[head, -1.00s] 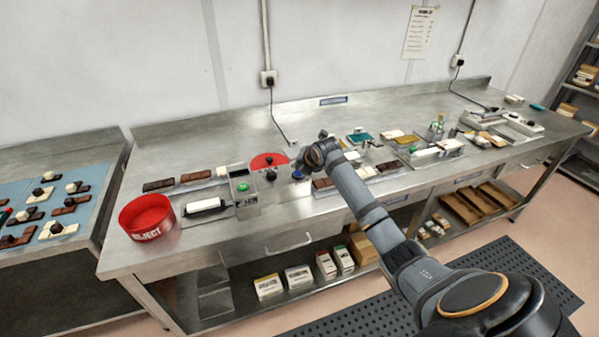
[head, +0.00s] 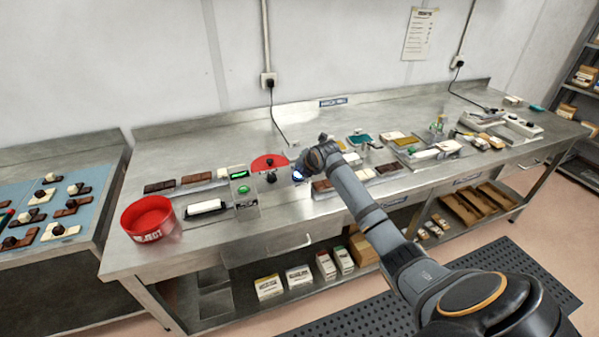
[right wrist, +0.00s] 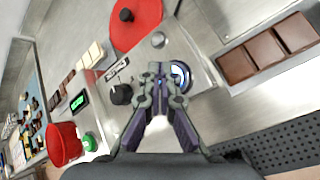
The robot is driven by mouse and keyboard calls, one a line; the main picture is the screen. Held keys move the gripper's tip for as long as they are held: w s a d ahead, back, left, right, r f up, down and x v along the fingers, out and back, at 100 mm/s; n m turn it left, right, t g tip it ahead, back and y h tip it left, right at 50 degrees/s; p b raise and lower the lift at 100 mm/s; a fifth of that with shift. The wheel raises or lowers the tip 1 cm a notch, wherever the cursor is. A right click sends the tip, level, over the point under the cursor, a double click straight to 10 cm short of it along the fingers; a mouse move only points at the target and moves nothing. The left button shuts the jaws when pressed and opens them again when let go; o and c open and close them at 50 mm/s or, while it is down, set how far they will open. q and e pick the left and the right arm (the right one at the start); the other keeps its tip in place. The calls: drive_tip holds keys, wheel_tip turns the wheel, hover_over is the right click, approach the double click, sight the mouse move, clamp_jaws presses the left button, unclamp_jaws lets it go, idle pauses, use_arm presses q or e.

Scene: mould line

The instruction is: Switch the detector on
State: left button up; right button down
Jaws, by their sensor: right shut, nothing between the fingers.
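The detector (head: 247,200) is a metal unit on the bench with a lit green display (head: 239,174) and a green button (head: 243,189). The display (right wrist: 78,102) and green button (right wrist: 88,142) also show in the right wrist view. A round button with a glowing blue-white ring (right wrist: 180,76) sits on a metal plate to the right of a black knob (right wrist: 121,95). My right gripper (right wrist: 160,72) is shut and empty, with its tips right beside the ring, partly covering it. Whether they touch it is unclear. My left gripper is not in view.
A red disc (head: 268,161) with a black knob stands behind the plate. A red reject bin (head: 148,218) is at the bench's left end. Chocolate bars (head: 160,186) lie along the line, and moulds and trays fill the right side. The back of the bench is mostly clear.

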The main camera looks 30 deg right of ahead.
wheel_tip(320, 180, up, 6)
drive_tip(key=p, duration=0.6)
drive_tip(key=shift+r, duration=0.15)
drive_tip(key=shift+f, duration=0.2)
